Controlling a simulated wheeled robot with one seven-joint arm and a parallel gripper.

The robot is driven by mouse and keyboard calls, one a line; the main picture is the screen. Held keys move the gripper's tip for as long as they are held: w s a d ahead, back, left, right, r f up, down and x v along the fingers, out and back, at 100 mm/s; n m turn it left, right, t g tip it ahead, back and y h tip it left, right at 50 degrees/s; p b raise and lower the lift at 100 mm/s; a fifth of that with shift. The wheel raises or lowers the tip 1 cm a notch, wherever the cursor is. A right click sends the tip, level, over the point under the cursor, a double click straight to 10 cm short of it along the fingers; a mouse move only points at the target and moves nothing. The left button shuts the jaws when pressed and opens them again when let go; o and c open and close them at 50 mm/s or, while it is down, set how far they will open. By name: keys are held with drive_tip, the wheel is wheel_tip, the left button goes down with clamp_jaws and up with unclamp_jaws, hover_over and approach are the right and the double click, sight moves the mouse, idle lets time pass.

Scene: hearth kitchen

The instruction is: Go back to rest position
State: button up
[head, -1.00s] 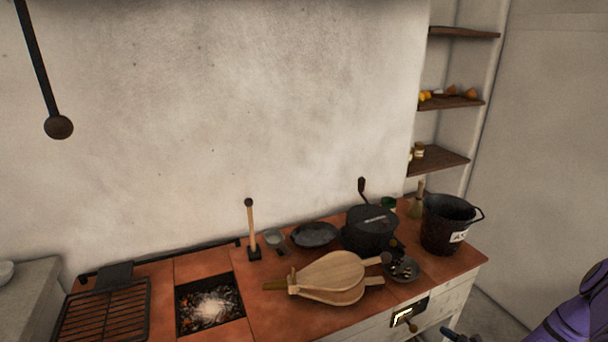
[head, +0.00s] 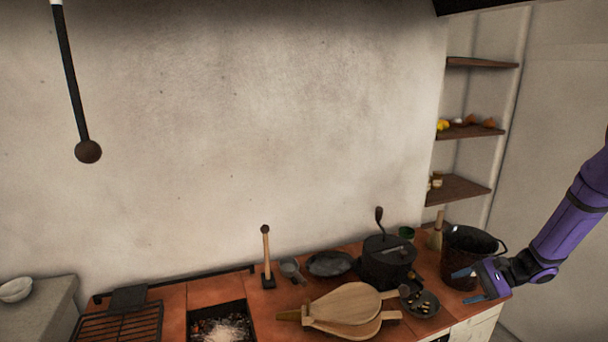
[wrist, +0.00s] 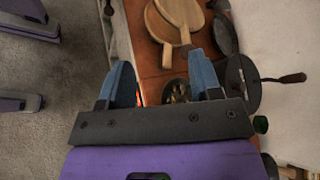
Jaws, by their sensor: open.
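My gripper (head: 470,285) is at the right in the head view, in front of the dark bucket (head: 462,256) and above the right end of the counter. Its blue fingers are apart with nothing between them. In the wrist view my gripper (wrist: 165,85) points past the counter's edge, with its fingers spread. The wooden bellows (head: 350,308) lies on the counter to its left; it also shows at the top of the wrist view (wrist: 178,20). My purple arm reaches in from the right edge of the head view.
The tiled counter (head: 270,318) holds a black pot with a crank (head: 388,262), a small dish (head: 420,304), a dark pan (head: 329,264), a grill rack (head: 118,322) and a pit of embers (head: 222,326). Wall shelves (head: 460,190) stand at the back right.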

drive_tip(key=s+a+r+n+g+h, duration=0.1)
drive_tip(key=s+a+r+n+h, duration=0.15)
drive_tip(key=r, duration=0.45)
drive_tip(key=s+a+r+n+h, duration=0.2)
drive_tip(key=s+a+r, duration=0.2)
drive_tip(key=r, duration=0.4)
drive_tip(key=s+a+r+n+g+h, duration=0.1)
drive_tip(key=s+a+r+n+h, duration=0.2)
drive_tip(key=r, duration=0.4)
drive_tip(key=s+a+r+n+t+h, duration=0.1)
drive_tip(key=s+r+n+t+h, duration=0.1)
drive_tip(key=s+r, duration=0.4)
drive_tip(key=s+a+r+n+t+h, duration=0.1)
drive_tip(key=s+r, duration=0.4)
drive_tip(key=s, duration=0.9)
drive_tip(key=shift+s+r+n+t+h, duration=0.2)
drive_tip(key=shift+r+n+t+h, duration=0.3)
drive_tip(key=shift+t+h, duration=0.65)
drive_tip(key=shift+f, duration=0.1)
